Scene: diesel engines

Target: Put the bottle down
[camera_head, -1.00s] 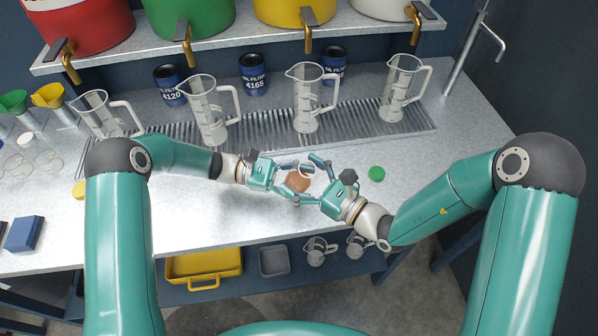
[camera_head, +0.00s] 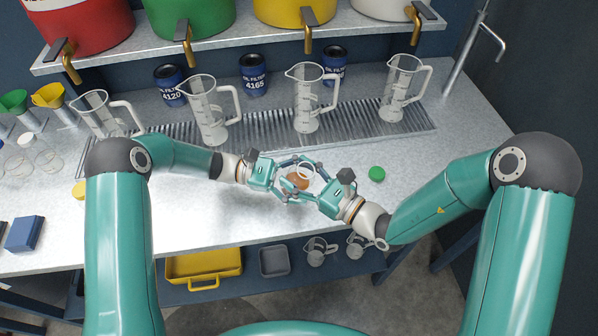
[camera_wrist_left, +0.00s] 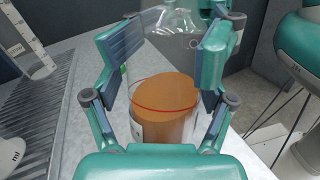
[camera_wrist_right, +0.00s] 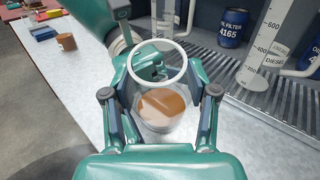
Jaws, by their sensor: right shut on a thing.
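The clear bottle (camera_wrist_right: 160,104) holds orange-brown liquid, has a pale ring at its top and stands upright between my two grippers over the bench. It shows partly in the head view (camera_head: 298,181) and, with a red line around it, in the left wrist view (camera_wrist_left: 168,112). My right gripper (camera_head: 302,176) is shut on it from the right. My left gripper (camera_head: 304,178) is open, its fingers spread on either side of the bottle. Whether the bottle's base touches the bench is hidden by my grippers.
The metal bench (camera_head: 200,222) is clear in front of my grippers. A green cap (camera_head: 377,173) lies to the right. Several clear measuring jugs (camera_head: 307,108) stand on a ribbed drain strip (camera_head: 262,127) behind, with blue oil filters (camera_head: 253,75) at the back. A blue box (camera_head: 24,233) lies at left.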

